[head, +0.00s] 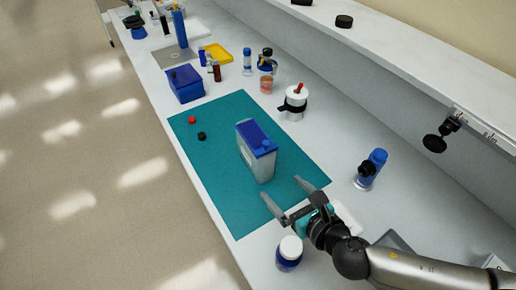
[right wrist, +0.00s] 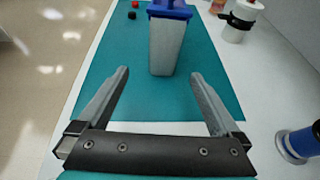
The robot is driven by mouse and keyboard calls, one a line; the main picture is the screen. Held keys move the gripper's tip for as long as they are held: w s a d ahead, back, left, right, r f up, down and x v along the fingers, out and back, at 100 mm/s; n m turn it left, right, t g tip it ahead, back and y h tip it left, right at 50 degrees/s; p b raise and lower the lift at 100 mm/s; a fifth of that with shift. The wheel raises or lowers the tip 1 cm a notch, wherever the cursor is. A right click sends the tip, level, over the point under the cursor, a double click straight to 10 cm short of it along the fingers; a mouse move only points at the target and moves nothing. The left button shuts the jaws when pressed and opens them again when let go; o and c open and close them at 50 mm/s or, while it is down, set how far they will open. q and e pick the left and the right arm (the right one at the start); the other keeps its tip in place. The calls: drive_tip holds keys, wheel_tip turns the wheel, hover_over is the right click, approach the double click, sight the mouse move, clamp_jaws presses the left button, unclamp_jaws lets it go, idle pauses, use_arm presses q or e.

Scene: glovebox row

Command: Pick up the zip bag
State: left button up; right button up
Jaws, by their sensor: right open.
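I cannot make out a zip bag for sure in either view. A pale, flat item (head: 346,216), partly hidden by my right gripper, lies beside the mat; I cannot tell what it is. A translucent grey container with a blue lid (head: 257,158) stands upright on the teal mat (head: 222,183). It also shows in the right wrist view (right wrist: 166,45), beyond the fingers. My right gripper (head: 281,188) is open and empty over the mat's near end, its fingers pointing towards the container without touching it. My left gripper is not in view.
A white jar with a blue lower part (head: 289,252) stands close to my right gripper. A blue bottle (head: 370,169) and a white pot with a black band (head: 294,103) stand right of the mat. Red (head: 192,119) and black (head: 201,135) caps lie on it. A blue box (head: 185,84) is behind.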

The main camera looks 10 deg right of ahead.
sight(268, 173)
drive_tip(key=shift+w+d+f, duration=0.15)
drive_tip(key=shift+w+f, duration=0.45)
drive_tip(key=shift+w, duration=0.25)
drive_tip(key=b+x, duration=0.1)
drive_tip(key=x, duration=0.8)
drive_tip(key=shift+w+b, duration=0.15)
drive_tip(key=shift+b, duration=0.25)
drive_tip(key=shift+r+b+x, duration=0.1)
drive_tip(key=shift+b+x, duration=0.2)
drive_tip(key=shift+x, duration=1)
drive_tip(key=shift+r+b+x, duration=0.15)
drive_tip(key=shift+b+x, duration=0.15)
drive_tip(key=shift+x, duration=0.95)
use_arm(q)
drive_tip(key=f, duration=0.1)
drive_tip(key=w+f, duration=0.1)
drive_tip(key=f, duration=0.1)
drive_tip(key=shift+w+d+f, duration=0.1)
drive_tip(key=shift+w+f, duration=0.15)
use_arm(e)
drive_tip(key=shift+w, duration=0.1)
drive_tip(key=shift+c, duration=0.2)
drive_tip(key=c, duration=1.3)
